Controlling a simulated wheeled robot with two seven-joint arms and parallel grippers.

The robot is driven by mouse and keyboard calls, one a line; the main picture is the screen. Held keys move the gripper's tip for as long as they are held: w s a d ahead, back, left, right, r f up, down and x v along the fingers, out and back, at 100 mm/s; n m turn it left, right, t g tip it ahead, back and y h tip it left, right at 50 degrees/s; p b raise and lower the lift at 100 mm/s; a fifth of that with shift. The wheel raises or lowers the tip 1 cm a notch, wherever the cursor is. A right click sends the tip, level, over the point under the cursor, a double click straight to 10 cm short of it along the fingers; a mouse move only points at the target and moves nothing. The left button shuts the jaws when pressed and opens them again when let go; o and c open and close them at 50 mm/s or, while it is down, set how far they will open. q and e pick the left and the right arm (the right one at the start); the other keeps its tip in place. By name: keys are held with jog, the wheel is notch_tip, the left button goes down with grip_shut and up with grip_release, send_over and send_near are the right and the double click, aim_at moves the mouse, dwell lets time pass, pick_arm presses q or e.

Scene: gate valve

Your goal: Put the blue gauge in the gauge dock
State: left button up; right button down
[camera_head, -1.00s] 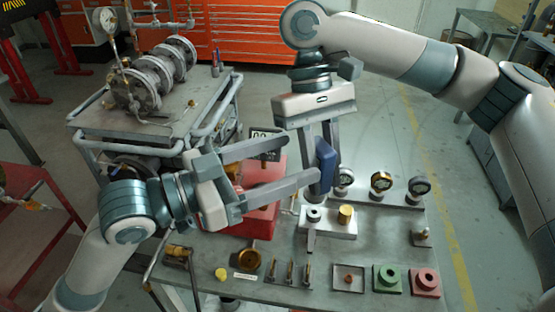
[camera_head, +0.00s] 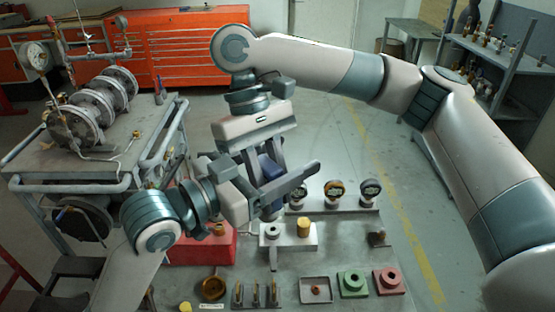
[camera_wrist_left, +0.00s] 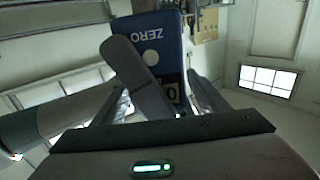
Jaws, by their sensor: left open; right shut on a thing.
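The blue gauge (camera_head: 269,168) is a blue box held up above the bench. My right gripper (camera_head: 266,190) hangs down from above and is shut on it. In the left wrist view the gauge (camera_wrist_left: 152,40) shows its front, marked "ZERO" upside down, with a round button and part of a display. My left gripper (camera_head: 300,184) is open, its fingers reaching right beside the gauge; one finger overlaps it in the wrist view (camera_wrist_left: 172,92). Whether they touch is unclear. A white block (camera_head: 301,238) with a dark round fitting stands below. I cannot tell which piece is the gauge dock.
Several round dial gauges (camera_head: 334,190) stand at the bench's back. A red box (camera_head: 190,248) sits at left. A brass cup (camera_head: 213,288), upright pins, a tray (camera_head: 316,290), a green block (camera_head: 353,283) and a red block (camera_head: 389,281) line the front. A flanged-pipe cart stands left.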

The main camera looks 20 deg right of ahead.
pick_arm(q)
jog(key=c, duration=1.2)
jog(key=shift+c, duration=0.2)
pick_arm(e)
jog(key=c, duration=1.4)
grip_release()
jog(key=shift+r, duration=0.1)
jog(key=v, duration=1.1)
jog(key=shift+r, duration=0.4)
jog(key=shift+w+a, duration=0.1)
jog(key=shift+w, duration=0.15)
